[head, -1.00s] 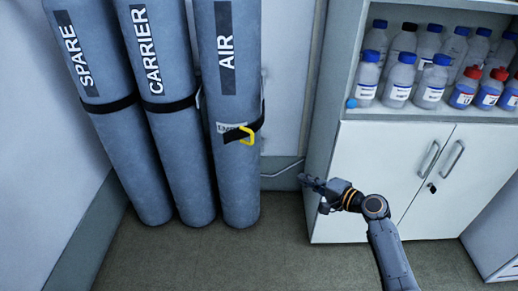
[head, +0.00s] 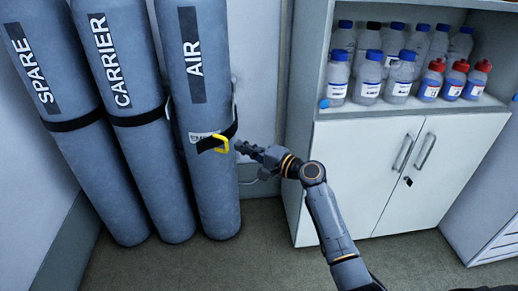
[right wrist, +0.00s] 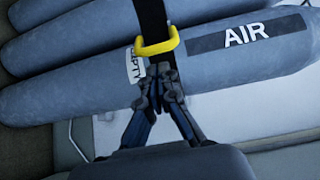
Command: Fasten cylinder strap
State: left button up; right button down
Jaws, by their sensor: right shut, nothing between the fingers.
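The AIR cylinder (head: 207,105) stands upright at the right of three blue-grey cylinders. A black strap (head: 231,132) lies across its front and right side, with a yellow buckle (head: 221,144) on it. The strap (right wrist: 152,18) and buckle (right wrist: 157,47) also show in the right wrist view. My right gripper (head: 243,149) is just right of the buckle. In the wrist view its shut fingertips (right wrist: 163,73) lie just below the buckle, over the strap; I cannot tell whether they touch. My left gripper is out of view.
The CARRIER cylinder (head: 134,65) and SPARE cylinder (head: 62,85) stand to the left, each with a black strap. A white cabinet (head: 365,180) with several bottles on its shelf stands to the right. The floor (head: 190,268) in front is clear.

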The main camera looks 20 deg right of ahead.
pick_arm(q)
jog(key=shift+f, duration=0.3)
pick_arm(e)
jog(key=shift+w+a, duration=0.15)
jog(key=shift+a, duration=0.5)
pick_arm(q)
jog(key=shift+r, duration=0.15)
